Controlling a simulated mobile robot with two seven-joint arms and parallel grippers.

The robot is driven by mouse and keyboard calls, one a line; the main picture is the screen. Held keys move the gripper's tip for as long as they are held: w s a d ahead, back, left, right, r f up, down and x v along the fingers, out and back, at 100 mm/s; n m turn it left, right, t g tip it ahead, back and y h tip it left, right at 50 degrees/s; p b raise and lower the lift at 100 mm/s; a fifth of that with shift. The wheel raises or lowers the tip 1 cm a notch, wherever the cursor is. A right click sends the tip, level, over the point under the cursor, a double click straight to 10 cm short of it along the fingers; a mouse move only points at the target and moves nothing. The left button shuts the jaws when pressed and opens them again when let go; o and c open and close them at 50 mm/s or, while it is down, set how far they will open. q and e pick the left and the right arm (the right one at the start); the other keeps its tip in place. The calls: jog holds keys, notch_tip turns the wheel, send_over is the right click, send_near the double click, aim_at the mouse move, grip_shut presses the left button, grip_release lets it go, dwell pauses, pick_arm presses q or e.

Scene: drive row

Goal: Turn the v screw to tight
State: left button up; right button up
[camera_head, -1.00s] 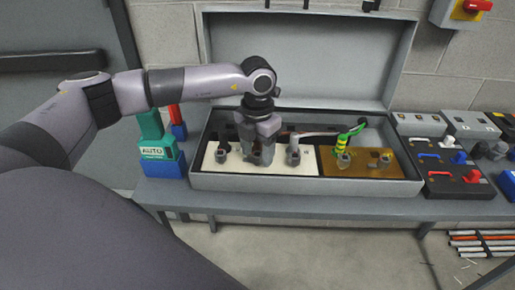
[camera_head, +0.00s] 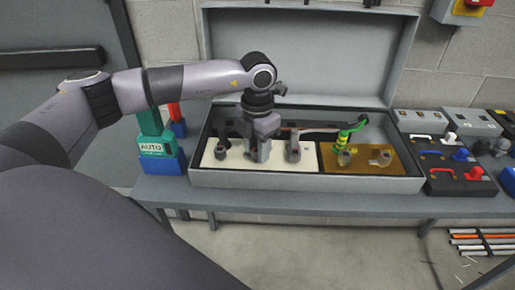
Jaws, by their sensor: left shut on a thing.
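My left gripper (camera_head: 259,156) points straight down over the cream panel (camera_head: 275,170) in the open grey case. It is shut on a grey screw in the middle of the panel, and its fingers hide most of that screw. I take this for the v screw, but no label is readable. A grey fitting (camera_head: 222,150) stands to its left on the panel, and another grey fitting (camera_head: 294,150) stands to its right. My right gripper is not in view.
The grey case (camera_head: 300,181) stands on a grey table with its lid open behind. A brown panel (camera_head: 366,169) with a green-and-yellow handle (camera_head: 346,136) is on the right. A green AUTO block (camera_head: 157,147) is close left; a black switch panel (camera_head: 455,175) is far right.

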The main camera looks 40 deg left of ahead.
pick_arm(q)
jog(key=m+b, duration=0.1)
jog(key=m, duration=0.2)
jog(key=shift+m+b, duration=0.3)
jog(key=m+b, duration=0.1)
jog(key=m, duration=0.2)
jog(key=shift+m, duration=0.3)
jog(key=m+b, duration=0.2)
jog(key=m, duration=0.3)
jog(key=shift+r, duration=0.1)
jog(key=shift+m, duration=0.4)
jog(key=o, duration=0.9)
jog(key=shift+o, duration=0.2)
